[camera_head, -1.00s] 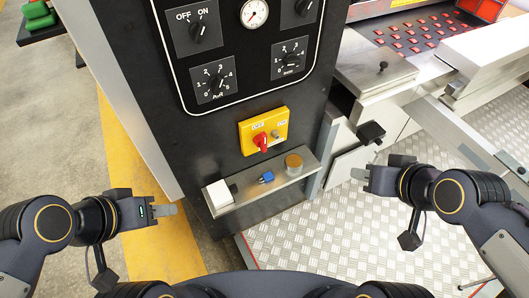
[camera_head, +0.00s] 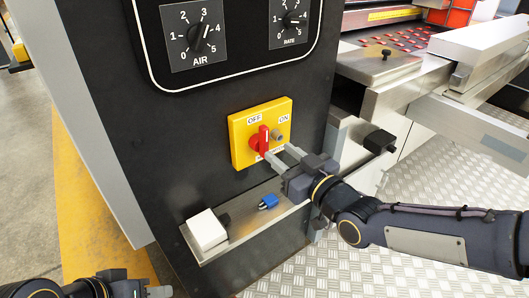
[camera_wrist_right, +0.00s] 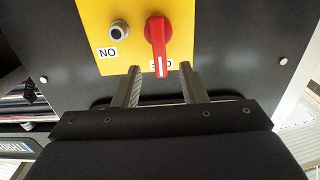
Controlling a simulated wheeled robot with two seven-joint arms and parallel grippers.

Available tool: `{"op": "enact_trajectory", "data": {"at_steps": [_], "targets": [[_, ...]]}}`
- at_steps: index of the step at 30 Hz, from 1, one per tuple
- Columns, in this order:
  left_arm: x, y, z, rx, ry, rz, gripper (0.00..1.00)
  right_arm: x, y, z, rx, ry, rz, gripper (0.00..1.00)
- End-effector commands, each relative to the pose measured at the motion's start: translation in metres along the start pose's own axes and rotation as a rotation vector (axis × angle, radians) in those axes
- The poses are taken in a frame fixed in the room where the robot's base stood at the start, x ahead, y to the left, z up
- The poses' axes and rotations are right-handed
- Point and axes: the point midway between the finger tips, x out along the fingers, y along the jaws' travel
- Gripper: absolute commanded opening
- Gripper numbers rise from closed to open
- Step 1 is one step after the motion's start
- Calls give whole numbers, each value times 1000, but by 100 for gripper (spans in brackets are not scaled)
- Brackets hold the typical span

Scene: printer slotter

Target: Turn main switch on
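The yellow switch plate (camera_head: 240,148) is on the front of the black cabinet, with OFF and ON labels. Its red switch handle (camera_head: 264,141) points up towards the OFF label in the head view. In the right wrist view the red handle (camera_wrist_right: 158,38) hangs over the partly covered OFF label. My right gripper (camera_head: 280,158) is open just in front of the handle. In the wrist view its fingertips (camera_wrist_right: 160,72) stand either side of the handle's tip, with gaps. My left gripper (camera_head: 155,292) is at the bottom left edge, partly cut off.
A small grey round button (camera_head: 277,135) sits right of the handle. A metal shelf (camera_head: 245,238) below holds a white block (camera_head: 207,230) and a blue item (camera_head: 268,201). The AIR dial (camera_head: 200,37) is above. Metal machine parts (camera_head: 395,70) stand to the right.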

Motion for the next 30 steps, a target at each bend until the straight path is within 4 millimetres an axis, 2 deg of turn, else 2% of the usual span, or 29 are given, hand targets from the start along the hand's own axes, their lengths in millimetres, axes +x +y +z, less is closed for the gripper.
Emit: {"op": "enact_trajectory", "data": {"at_steps": [12, 17, 24, 26, 30], "targets": [[6, -3, 3, 0, 0, 0, 40, 61, 0, 0, 2, -2, -1, 38], [6, -3, 3, 0, 0, 0, 40, 71, 0, -1, 2, -2, 1, 38], [6, -3, 3, 0, 0, 0, 40, 72, 0, -1, 1, -2, 2, 38], [6, -3, 3, 0, 0, 0, 40, 72, 0, -1, 1, -2, 2, 33], [6, -3, 3, 0, 0, 0, 40, 72, 0, -1, 1, -2, 2, 15]]}}
